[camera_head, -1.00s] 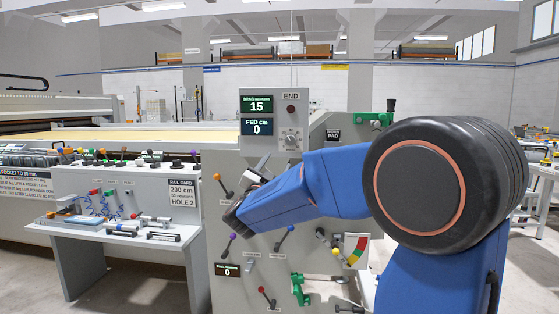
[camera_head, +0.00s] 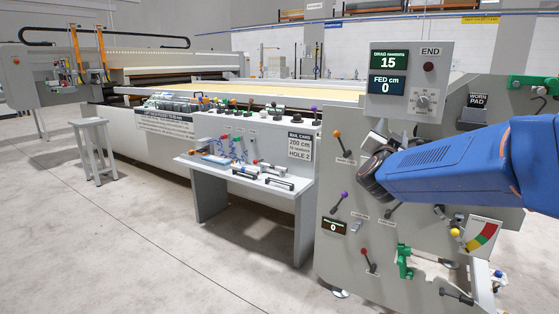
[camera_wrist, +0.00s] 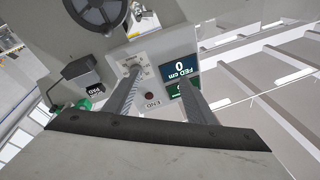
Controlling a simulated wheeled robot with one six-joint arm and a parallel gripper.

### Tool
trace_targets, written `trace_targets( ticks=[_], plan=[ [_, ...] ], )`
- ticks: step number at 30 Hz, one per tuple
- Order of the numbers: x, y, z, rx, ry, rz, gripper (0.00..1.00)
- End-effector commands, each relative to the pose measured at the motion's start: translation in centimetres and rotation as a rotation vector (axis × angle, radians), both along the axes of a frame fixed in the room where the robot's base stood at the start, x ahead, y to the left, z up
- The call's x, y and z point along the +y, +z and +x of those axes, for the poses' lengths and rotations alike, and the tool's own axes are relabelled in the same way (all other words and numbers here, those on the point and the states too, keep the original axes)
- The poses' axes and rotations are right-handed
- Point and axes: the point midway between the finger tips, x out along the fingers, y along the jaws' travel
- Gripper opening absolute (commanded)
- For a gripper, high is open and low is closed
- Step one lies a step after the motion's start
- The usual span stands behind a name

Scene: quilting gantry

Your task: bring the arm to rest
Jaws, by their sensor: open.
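My blue arm (camera_head: 450,168) reaches in from the right edge of the head view, in front of the grey end panel (camera_head: 340,255) of the quilting machine. My gripper (camera_head: 376,132) is at the arm's left end, in front of the panel and below the display box. In the wrist view my gripper (camera_wrist: 158,76) shows two separated fingers with nothing held between them. Beyond them, upside down, are the END box (camera_wrist: 150,88) with its dial and the FED cm display (camera_wrist: 181,68). Whether the fingers touch anything cannot be told.
Several coloured levers, such as an orange one (camera_head: 341,143) and a purple one (camera_head: 340,203), stick out around my gripper. A grey side table (camera_head: 240,178) with tools stands left of the panel. A stool (camera_head: 95,150) stands farther left. The floor (camera_head: 130,245) in front is clear.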

Motion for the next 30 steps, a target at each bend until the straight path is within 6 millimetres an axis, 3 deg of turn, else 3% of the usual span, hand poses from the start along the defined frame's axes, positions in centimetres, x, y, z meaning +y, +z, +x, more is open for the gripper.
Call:
trace_targets(
  ticks=[8,14,22,30],
  plan=[
    [5.5,-3.8,-4.4,0.251,0.311,-0.019,0.50],
    [8.7,-8.6,-9.9,0.476,0.483,-0.046,0.50],
    [10.4,-16.7,-20.4,0.830,0.626,-0.084,0.50],
    [8.8,-24.4,-32.8,1.206,0.656,-0.106,0.50]
  ],
)
